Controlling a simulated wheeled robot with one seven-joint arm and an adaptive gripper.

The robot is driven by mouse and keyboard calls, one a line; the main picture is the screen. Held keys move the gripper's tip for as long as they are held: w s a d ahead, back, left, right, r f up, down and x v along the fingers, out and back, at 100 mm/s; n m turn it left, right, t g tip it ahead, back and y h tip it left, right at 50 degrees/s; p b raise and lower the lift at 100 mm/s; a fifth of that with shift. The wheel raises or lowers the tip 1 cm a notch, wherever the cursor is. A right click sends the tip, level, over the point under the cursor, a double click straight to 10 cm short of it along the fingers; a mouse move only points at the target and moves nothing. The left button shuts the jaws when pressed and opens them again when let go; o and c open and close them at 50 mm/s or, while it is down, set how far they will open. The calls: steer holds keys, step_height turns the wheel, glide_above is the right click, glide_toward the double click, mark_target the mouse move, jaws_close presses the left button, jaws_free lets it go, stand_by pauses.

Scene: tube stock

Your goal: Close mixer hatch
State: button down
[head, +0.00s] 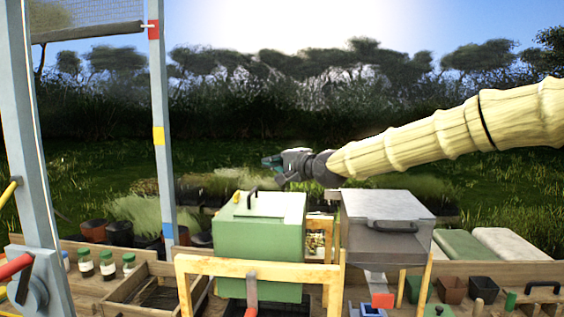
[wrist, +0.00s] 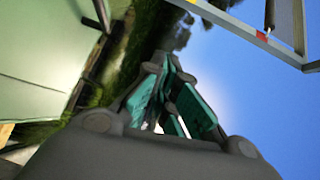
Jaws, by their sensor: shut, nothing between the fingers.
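A green box (head: 258,245) stands at the centre of the head view. Its pale green top hatch (head: 275,207) carries a black handle (head: 252,198) and lies flat, looking closed. To its right is a grey metal box (head: 385,258) with a flat grey lid (head: 385,206) and a dark front handle (head: 393,227). No label shows which one is the mixer. My gripper (head: 269,162) is shut and empty, apart from the green box and above its far side, pointing left. In the wrist view its teal fingers (wrist: 172,68) are together, with a green panel (wrist: 38,55) at left.
A wooden frame (head: 258,268) stands before the green box. A blue-grey post (head: 160,130) rises at left. Jars (head: 107,265) and a wooden tray (head: 150,290) sit at lower left. Small pots (head: 452,290) and sacks (head: 505,245) are at right.

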mark_target(252, 191)
steer(key=a+f, duration=0.1)
steer(key=a, duration=0.1)
steer(key=a+f+n+g+h, duration=0.1)
steer(key=a, duration=0.1)
steer(key=a+f+n+h+b, duration=0.1)
steer(key=a, duration=0.1)
steer(key=shift+w+f, duration=0.3)
steer(key=shift+f, duration=0.1)
steer(key=shift+a+f, duration=0.2)
steer(key=shift+f, duration=0.05)
steer(key=shift+w+f+b, duration=0.25)
steer(key=shift+f+b, duration=0.25)
steer(key=shift+s+a+f, duration=0.1)
steer(key=shift+a+f, duration=0.25)
steer(key=shift+a, duration=0.25)
steer(key=shift+d, duration=0.1)
